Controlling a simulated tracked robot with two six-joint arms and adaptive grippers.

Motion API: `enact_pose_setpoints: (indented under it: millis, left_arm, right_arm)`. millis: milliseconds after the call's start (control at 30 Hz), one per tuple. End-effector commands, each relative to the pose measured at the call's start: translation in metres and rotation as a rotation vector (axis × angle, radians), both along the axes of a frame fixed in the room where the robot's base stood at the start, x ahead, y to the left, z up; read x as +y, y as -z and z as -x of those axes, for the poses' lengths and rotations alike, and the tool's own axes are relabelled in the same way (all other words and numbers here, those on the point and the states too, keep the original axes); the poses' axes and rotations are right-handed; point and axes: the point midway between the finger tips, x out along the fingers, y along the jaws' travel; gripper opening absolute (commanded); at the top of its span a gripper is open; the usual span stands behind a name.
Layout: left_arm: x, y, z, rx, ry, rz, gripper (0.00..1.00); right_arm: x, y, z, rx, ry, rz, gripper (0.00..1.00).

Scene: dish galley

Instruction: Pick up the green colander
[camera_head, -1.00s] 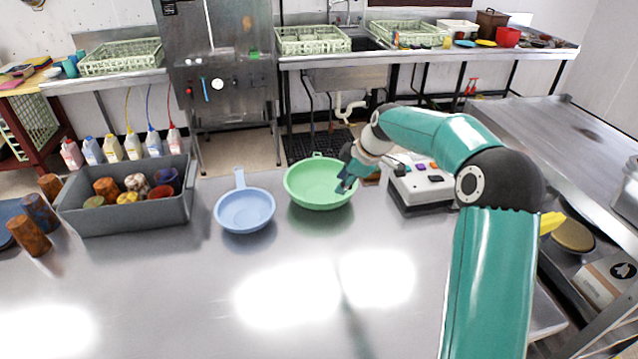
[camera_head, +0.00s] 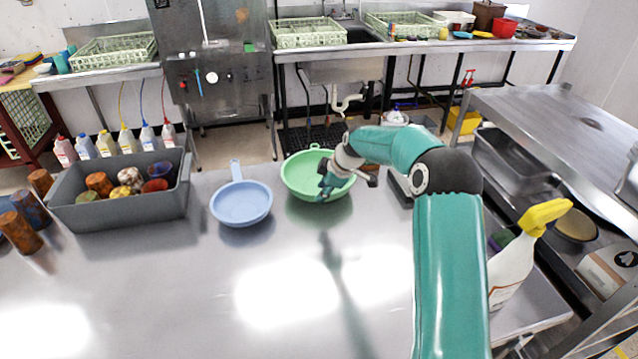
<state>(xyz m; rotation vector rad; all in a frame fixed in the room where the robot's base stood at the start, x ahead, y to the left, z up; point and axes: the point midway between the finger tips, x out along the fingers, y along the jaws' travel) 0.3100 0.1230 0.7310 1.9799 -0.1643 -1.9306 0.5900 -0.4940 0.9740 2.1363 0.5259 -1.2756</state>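The green colander (camera_head: 303,179) stands upright on the steel table, right of the blue pan-shaped strainer. My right gripper (camera_head: 323,188) is at the colander's right side, with its fingers over the bowl and in front of its inner wall. The wrist and fingers cover the right part of the rim. I cannot tell whether the fingers touch the colander or how far they are apart. My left gripper is not in view.
A blue strainer with a handle (camera_head: 241,205) stands close left of the colander. A grey bin (camera_head: 120,211) of cups is further left. A white spray bottle with a yellow head (camera_head: 512,262) stands right of my forearm. The table's front is clear.

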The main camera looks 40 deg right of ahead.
Motion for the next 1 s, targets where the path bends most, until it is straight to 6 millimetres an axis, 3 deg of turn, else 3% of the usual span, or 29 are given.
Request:
enact_pose_setpoints:
  millis: [400,667,700,900,1000]
  left_arm:
    - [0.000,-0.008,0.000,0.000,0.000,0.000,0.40]
    - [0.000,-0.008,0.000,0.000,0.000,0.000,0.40]
    - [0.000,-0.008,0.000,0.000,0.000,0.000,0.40]
    - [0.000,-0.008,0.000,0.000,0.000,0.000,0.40]
    - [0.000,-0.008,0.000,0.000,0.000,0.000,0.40]
  right_arm:
    - [0.008,0.039,-0.028,0.001,0.000,-0.001,0.33]
    - [0.007,0.042,-0.030,0.000,0.000,0.000,0.33]
    - [0.007,0.042,-0.030,0.000,0.000,0.000,0.32]
    - [0.007,0.042,-0.029,0.000,0.000,0.000,0.00]
    - [0.007,0.042,-0.029,0.000,0.000,0.000,0.00]
